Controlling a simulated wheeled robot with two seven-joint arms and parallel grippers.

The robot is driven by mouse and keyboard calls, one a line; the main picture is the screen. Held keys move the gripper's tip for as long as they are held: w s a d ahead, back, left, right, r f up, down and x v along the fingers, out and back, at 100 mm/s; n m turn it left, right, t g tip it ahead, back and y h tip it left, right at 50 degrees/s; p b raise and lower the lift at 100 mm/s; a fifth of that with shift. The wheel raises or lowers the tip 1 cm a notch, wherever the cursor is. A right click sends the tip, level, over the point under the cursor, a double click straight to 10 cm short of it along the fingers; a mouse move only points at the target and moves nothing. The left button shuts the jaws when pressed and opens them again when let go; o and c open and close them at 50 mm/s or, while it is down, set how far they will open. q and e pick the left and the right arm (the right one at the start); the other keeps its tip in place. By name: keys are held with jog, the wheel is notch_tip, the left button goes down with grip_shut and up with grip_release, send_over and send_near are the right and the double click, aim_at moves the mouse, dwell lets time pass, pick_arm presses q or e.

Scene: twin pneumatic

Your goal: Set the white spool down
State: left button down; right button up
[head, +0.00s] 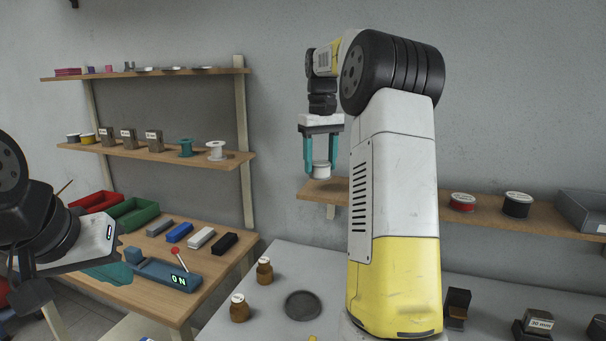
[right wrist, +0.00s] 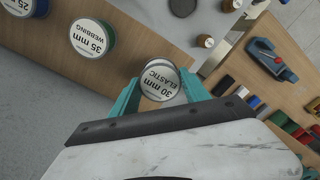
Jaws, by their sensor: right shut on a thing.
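The white spool (head: 320,170) is upright between the teal fingers of my right gripper (head: 321,162), which is shut on it. In the right wrist view the spool's round label (right wrist: 160,79) reads "30 mm elastic", with a finger of my right gripper (right wrist: 160,95) on each side. It is at the left end of the wall shelf (head: 325,190); I cannot tell whether its base touches the board. My left gripper (head: 112,274) is at the lower left, partly seen, by the wooden bench; its jaw opening is unclear.
In the right wrist view, a green-rimmed webbing spool (right wrist: 92,37) and a blue-rimmed spool (right wrist: 25,6) stand along the shelf. A red spool (head: 463,203) and a black spool (head: 516,205) stand farther right. An empty white reel (head: 216,151) is on the left shelf.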

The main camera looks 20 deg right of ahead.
aim_at(320, 173)
jog(key=shift+w+d, duration=0.15)
jog(key=shift+w, duration=0.2)
jog(key=shift+f, duration=1.75)
jog(key=shift+f, duration=0.15)
jog(key=o, duration=1.5)
